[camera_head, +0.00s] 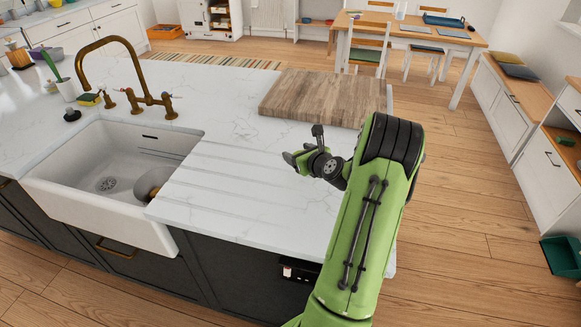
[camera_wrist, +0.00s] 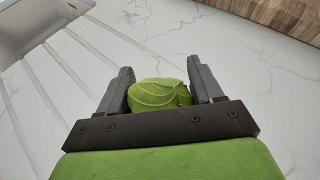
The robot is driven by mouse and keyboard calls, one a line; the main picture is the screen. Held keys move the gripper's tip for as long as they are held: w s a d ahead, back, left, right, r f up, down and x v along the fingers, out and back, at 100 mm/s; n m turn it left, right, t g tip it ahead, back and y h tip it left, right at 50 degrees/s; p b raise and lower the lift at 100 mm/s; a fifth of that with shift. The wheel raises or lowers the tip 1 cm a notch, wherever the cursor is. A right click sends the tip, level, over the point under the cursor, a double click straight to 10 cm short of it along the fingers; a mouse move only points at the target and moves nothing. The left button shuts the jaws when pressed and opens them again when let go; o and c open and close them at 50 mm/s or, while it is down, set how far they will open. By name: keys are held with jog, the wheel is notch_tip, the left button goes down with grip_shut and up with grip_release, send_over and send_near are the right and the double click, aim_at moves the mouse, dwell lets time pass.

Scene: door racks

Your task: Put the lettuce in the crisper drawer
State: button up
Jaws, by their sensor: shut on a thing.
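The lettuce (camera_wrist: 158,93) is a green, leafy round head in the wrist view. My gripper (camera_wrist: 160,82) is shut on it, with one dark finger on each side. In the head view my gripper (camera_head: 302,158) is over the white marble counter, right of the sink. The lettuce is mostly hidden there by my wrist and arm. I cannot tell how high above the counter it is held. No crisper drawer or fridge can be made out in either view.
A white sink (camera_head: 112,185) with a brass tap (camera_head: 115,75) is at the left. A wooden board (camera_head: 320,97) lies behind my gripper. The marble counter (camera_head: 235,180) between them is clear. A dining table (camera_head: 410,30) and white cabinets (camera_head: 530,125) stand beyond an open wooden floor.

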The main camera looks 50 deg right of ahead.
notch_tip(320, 180, down, 6)
jog(key=shift+w+r+b, duration=0.1)
jog(key=shift+b, duration=0.45)
jog(key=o, duration=1)
jog(key=shift+o, duration=0.2)
